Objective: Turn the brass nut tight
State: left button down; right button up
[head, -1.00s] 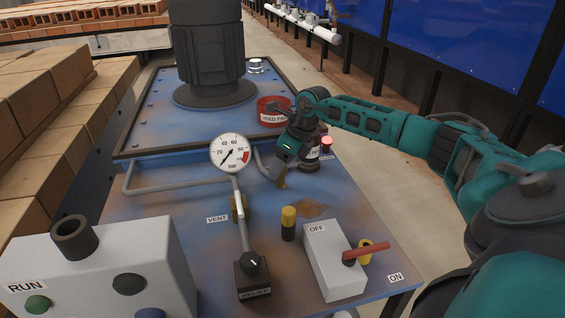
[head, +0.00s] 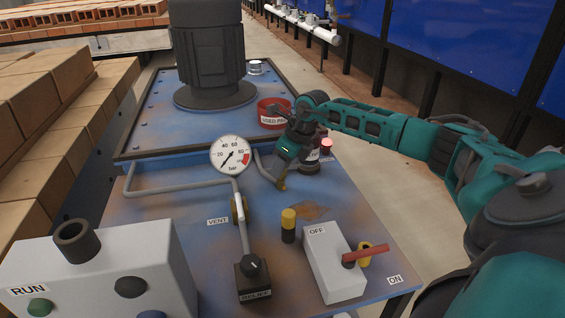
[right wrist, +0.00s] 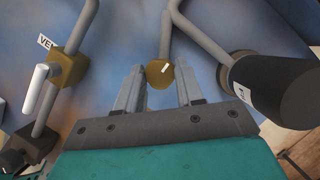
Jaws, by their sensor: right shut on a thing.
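The brass nut (right wrist: 160,74) sits on a grey pipe in the right wrist view, with a pale mark on its face. My right gripper (right wrist: 159,88) has one finger on each side of it and is shut on it. In the head view my right gripper (head: 281,178) reaches down from the right to the pipe end beside the gauge. There the nut is mostly hidden by the fingers. My left gripper is not in view.
A pressure gauge (head: 231,155) stands left of my gripper. A vent valve (head: 239,210) and relief knob (head: 252,268) are nearer. A dark bottle (head: 310,164) and red dish (head: 273,112) stand close to the gripper. A switch box (head: 334,262) is at front right.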

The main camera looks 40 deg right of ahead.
jog(key=shift+a+r+m+h+p, duration=0.2)
jog(key=shift+m+h+p, duration=0.2)
jog(key=shift+m+p, duration=0.65)
jog(key=shift+m+h+p, duration=0.3)
jog(key=shift+m+p, duration=0.3)
jog(key=shift+m, duration=0.25)
jog(key=m+h+p, duration=0.1)
jog(key=m, duration=0.2)
jog(key=shift+f+m+h+p, duration=0.1)
jog(key=shift+m+h+p, duration=0.2)
jog(key=shift+m, duration=0.1)
jog(key=m, duration=0.2)
jog(key=shift+a+m+g+h, duration=0.15)
jog(key=shift+m+g+h, duration=0.25)
jog(key=m, duration=0.2)
jog(key=shift+w+f+m+g+h+p, duration=0.1)
jog(key=shift+m+g+h+p, duration=0.2)
jog(key=shift+h, duration=0.1)
jog(key=m+g, duration=0.1)
jog(key=m, duration=0.1)
jog(key=m+h, duration=0.1)
jog(key=m, duration=0.2)
jog(key=shift+w+a+g, duration=0.1)
jog(key=shift+g, duration=0.3)
jog(key=shift+m, duration=0.3)
